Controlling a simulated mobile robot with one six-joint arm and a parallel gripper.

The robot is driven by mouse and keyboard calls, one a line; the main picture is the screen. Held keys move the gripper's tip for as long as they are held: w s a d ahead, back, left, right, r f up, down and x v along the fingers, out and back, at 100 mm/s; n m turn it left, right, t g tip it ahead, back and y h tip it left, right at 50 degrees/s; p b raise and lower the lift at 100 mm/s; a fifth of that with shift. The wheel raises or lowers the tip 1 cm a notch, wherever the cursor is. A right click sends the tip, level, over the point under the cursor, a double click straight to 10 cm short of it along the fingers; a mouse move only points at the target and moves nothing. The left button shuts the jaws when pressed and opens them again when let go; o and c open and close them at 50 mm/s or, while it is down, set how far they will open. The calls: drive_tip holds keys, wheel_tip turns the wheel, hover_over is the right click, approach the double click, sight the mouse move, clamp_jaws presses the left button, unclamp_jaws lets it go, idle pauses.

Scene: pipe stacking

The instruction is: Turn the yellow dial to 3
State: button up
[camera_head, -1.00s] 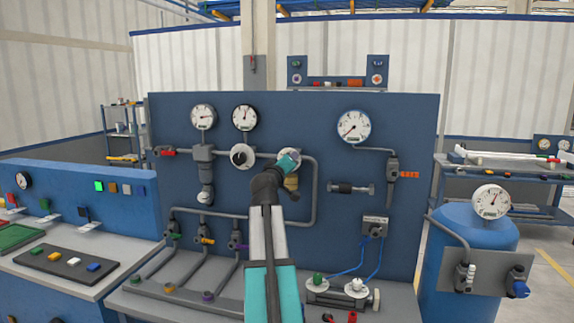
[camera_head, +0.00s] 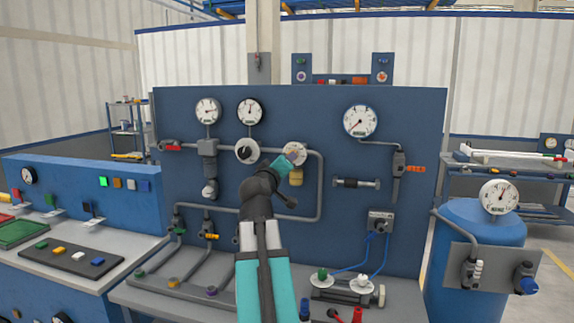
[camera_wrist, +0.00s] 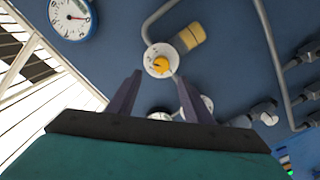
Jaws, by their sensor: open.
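The yellow dial (camera_wrist: 161,64) sits on a round white plate (camera_wrist: 152,54) on the blue panel. In the wrist view it shows just beyond my fingertips, roughly between them. Its marks are too small to read, so I cannot tell its setting. My gripper (camera_wrist: 158,77) is open, with two dark fingers apart and nothing between them. I cannot tell whether a finger touches the dial. In the head view my teal gripper (camera_head: 294,153) is in front of the white plate (camera_head: 291,148) and hides most of the dial.
A yellow cylinder (camera_head: 297,177) hangs just below the dial; it also shows in the wrist view (camera_wrist: 191,37). A black knob on a white plate (camera_head: 247,151) is to the left. Grey pipes (camera_head: 322,185) run around the dial. Gauges (camera_head: 249,111) are above.

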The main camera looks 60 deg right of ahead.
drive_tip(key=shift+v, duration=2)
